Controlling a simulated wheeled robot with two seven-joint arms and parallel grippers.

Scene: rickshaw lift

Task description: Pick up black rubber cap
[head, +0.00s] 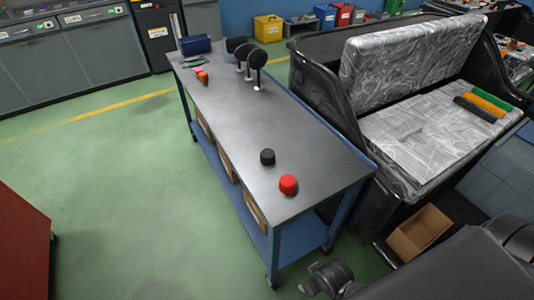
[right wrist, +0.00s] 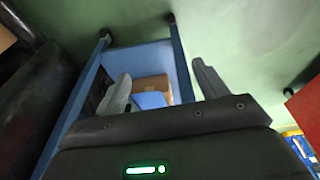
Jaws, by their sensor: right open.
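The black rubber cap (head: 267,157) sits upright on the grey tabletop (head: 235,115) of a blue-framed cart, near its front end in the head view. A red cap (head: 288,184) stands just in front of it, apart from it. My right arm comes in at the lower right of the head view, away from both caps. In the right wrist view my right gripper (right wrist: 162,82) is open, with nothing between its fingers. That view shows the cart's blue frame and lower shelf; neither cap shows there. My left gripper is in neither view.
Black round-headed parts (head: 257,60) and a dark blue bin (head: 196,45) stand at the table's far end. A rickshaw body with a plastic-wrapped seat (head: 415,125) flanks the table's right. An open cardboard box (head: 418,231) lies to the lower right. Green floor (head: 120,180) is clear at left.

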